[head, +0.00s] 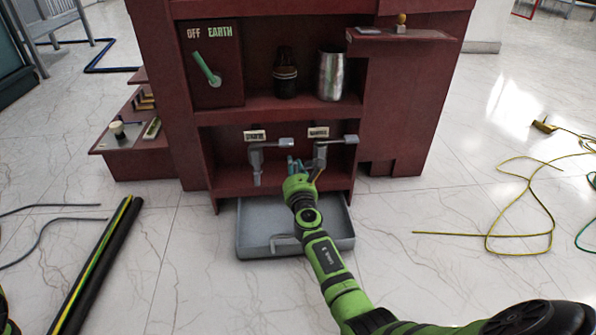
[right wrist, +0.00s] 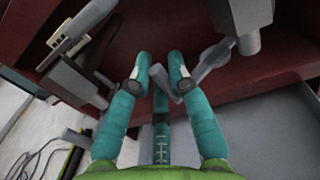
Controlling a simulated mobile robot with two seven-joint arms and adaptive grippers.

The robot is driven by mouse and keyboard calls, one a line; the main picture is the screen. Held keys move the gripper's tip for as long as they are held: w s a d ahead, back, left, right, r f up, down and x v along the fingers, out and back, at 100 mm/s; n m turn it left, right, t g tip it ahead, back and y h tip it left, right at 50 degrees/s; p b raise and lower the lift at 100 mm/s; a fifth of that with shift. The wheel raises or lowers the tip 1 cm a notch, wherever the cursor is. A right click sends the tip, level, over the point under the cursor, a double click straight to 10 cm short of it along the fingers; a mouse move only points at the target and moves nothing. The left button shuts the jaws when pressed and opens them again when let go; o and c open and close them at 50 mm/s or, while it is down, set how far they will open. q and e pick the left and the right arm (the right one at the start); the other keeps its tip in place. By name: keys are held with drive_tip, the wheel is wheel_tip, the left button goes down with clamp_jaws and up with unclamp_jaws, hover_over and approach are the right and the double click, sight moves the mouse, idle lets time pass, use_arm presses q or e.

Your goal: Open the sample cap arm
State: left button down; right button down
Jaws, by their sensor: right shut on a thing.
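Two grey valve fittings hang under the shelf of the dark red cabinet: a left one (head: 256,160) and a right one (head: 321,152). My right gripper (head: 297,164) is between them, closer to the right fitting. In the right wrist view its teal fingers (right wrist: 160,80) are closed on the end of a slim grey arm (right wrist: 206,65). That arm slopes down to the left from the right fitting and looks like the sample cap arm. The fingers hide its end, and how far it has swung cannot be told. My left gripper is not in view.
A grey tray (head: 247,238) lies on the floor below the fittings, under my right arm. A dark bottle (head: 285,78) and a metal beaker (head: 331,76) stand on the shelf above. An OFF/EARTH lever (head: 207,70) is at upper left. Yellow cable (head: 491,220) lies at right.

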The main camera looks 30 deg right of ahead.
drive_tip(key=shift+w+d+f, duration=0.1)
drive_tip(key=shift+w+f, duration=0.05)
drive_tip(key=shift+w, duration=0.7)
